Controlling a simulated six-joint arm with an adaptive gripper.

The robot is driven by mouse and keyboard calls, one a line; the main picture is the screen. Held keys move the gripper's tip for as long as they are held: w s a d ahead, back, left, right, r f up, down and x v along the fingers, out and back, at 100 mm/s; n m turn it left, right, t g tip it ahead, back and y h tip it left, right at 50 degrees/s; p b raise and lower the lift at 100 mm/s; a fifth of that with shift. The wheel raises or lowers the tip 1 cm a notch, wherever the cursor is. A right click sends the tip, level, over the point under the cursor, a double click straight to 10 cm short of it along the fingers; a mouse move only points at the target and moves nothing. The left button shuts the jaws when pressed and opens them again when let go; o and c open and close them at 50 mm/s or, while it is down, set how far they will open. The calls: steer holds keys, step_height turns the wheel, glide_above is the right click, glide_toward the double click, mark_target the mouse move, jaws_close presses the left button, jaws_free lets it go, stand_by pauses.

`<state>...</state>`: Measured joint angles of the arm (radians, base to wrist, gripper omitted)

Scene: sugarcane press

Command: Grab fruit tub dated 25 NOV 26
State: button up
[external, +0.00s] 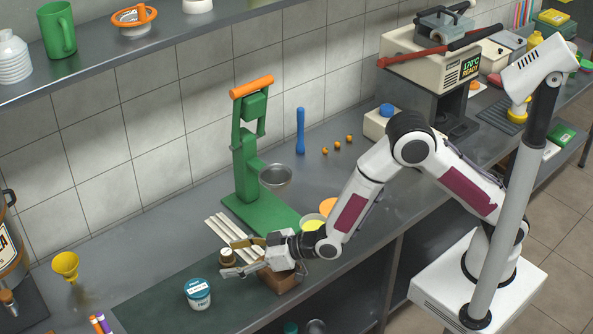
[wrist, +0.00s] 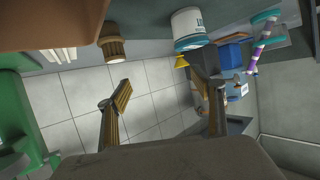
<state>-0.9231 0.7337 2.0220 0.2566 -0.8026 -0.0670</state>
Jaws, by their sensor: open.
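A white tub with a teal lid and a printed label (external: 199,294) stands on the dark mat near the counter's front edge. It also shows at the top of the wrist view, upside down (wrist: 188,24); its date is too small or cut off to read. My gripper (external: 236,260) is open and empty, to the right of the tub and apart from it. In the wrist view the two fingers of my gripper (wrist: 164,88) are spread, with the tub above the right finger. A small jar with a brown top (external: 227,258) stands close by the fingers.
A brown block (external: 279,279) sits just under my gripper.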

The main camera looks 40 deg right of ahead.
steer(key=n+y, duration=0.1)
glide_toward(203, 290)
steer(key=f, duration=0.1)
steer(key=w+f, duration=0.1)
steer(key=a+f, duration=0.1)
steer(key=shift+w+a+f, duration=0.1)
steer(key=shift+w+f, duration=0.05)
steer(key=shift+w, duration=0.15)
steer(key=shift+x, duration=1.3)
steer(key=shift+w, duration=0.15)
steer(key=shift+w+a+r, duration=0.2)
steer(key=shift+w+a, duration=0.7)
steer(key=shift+w, duration=0.3)
steer(key=shift+x, duration=1.15)
steer(key=shift+r, duration=0.1)
steer(key=c, duration=1.3)
